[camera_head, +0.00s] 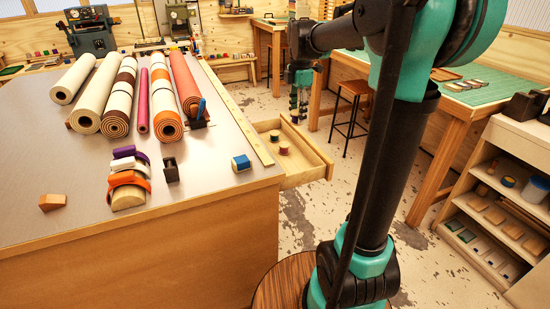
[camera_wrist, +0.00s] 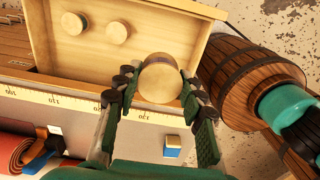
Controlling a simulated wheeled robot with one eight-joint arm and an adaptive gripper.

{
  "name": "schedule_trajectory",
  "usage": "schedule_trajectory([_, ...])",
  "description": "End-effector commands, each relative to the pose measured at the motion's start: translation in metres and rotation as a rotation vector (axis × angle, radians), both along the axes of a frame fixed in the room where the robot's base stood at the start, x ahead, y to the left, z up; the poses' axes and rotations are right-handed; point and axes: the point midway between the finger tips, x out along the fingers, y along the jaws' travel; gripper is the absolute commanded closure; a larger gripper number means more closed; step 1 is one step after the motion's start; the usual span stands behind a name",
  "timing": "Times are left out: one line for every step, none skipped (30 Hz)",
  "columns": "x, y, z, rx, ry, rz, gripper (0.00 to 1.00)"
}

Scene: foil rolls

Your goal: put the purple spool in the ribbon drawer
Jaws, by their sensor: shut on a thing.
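My gripper (camera_wrist: 158,84) is shut on a spool (camera_wrist: 159,80) with a pale wooden end facing the wrist camera. Little of its wound side shows, with a hint of purple at the edge. In the head view my gripper (camera_head: 298,112) hangs over the far part of the open drawer (camera_head: 310,172), and the held spool is hard to make out. The wrist view shows the drawer (camera_wrist: 140,12) behind the spool, which is held above it. Two spools stand inside the drawer, one (camera_head: 274,135) beside the other (camera_head: 284,148).
The worktable (camera_head: 60,190) holds several long rolls, ribbon strips on a wooden block (camera_head: 128,198), a black dispenser (camera_head: 170,170) and a blue block (camera_head: 241,162). A ruler strip (camera_head: 235,120) runs along the edge by the drawer. A stool (camera_head: 353,105) stands beyond.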

Motion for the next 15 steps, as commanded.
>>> schedule_trajectory([0.000, 0.000, -0.010, 0.000, 0.000, 0.000, 0.89])
schedule_trajectory([0.000, 0.000, -0.017, 0.000, 0.000, 0.000, 0.89])
schedule_trajectory([0.001, 0.000, -0.027, 0.000, 0.000, 0.000, 0.89])
schedule_trajectory([0.001, 0.000, -0.034, 0.000, 0.000, 0.000, 0.89])
schedule_trajectory([0.000, 0.000, -0.042, 0.000, 0.000, 0.000, 0.89])
schedule_trajectory([0.000, 0.000, -0.051, 0.000, 0.000, 0.000, 0.89])
schedule_trajectory([0.001, 0.000, -0.059, 0.000, 0.000, -0.001, 0.89])
schedule_trajectory([0.001, 0.000, -0.066, 0.000, 0.000, -0.001, 0.89])
schedule_trajectory([0.000, 0.000, -0.076, 0.000, 0.000, -0.001, 0.89])
schedule_trajectory([0.001, 0.000, -0.083, 0.000, 0.000, -0.001, 0.89])
schedule_trajectory([0.001, 0.000, -0.091, 0.000, 0.000, -0.001, 0.89])
schedule_trajectory([0.000, 0.000, -0.100, 0.000, 0.000, -0.001, 0.89])
schedule_trajectory([0.000, 0.000, -0.107, 0.000, 0.000, -0.001, 0.89])
schedule_trajectory([0.001, 0.000, -0.114, 0.000, 0.000, -0.001, 0.89])
schedule_trajectory([0.001, 0.000, -0.122, 0.000, 0.000, -0.001, 0.89])
